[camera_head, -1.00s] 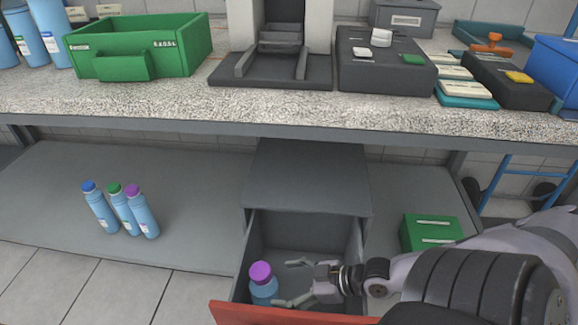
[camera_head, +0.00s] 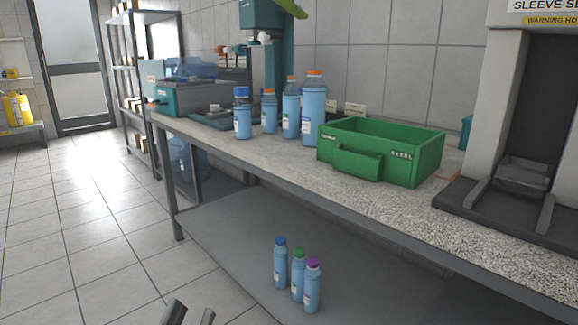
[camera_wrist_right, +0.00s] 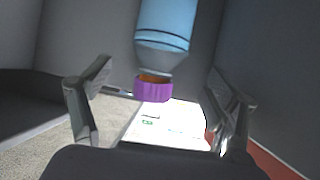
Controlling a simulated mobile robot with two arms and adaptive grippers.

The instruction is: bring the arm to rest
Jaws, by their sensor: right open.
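My left gripper (camera_head: 190,312) shows only as two fingertips at the bottom edge of the head view. The tips stand apart with nothing between them. My right gripper (camera_wrist_right: 160,88) is out of the head view and shows in the right wrist view. Its fingers are spread wide on either side of a blue bottle with a purple cap (camera_wrist_right: 153,91). The bottle hangs in from the top of that picture, cap downward in the picture, and the fingers look clear of it.
Three blue bottles (camera_head: 298,278) stand on the lower shelf. The speckled worktop (camera_head: 280,165) carries larger bottles (camera_head: 312,110), a green bin (camera_head: 400,160) and a grey machine (camera_head: 505,160). Open tiled floor (camera_head: 80,230) lies to the left.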

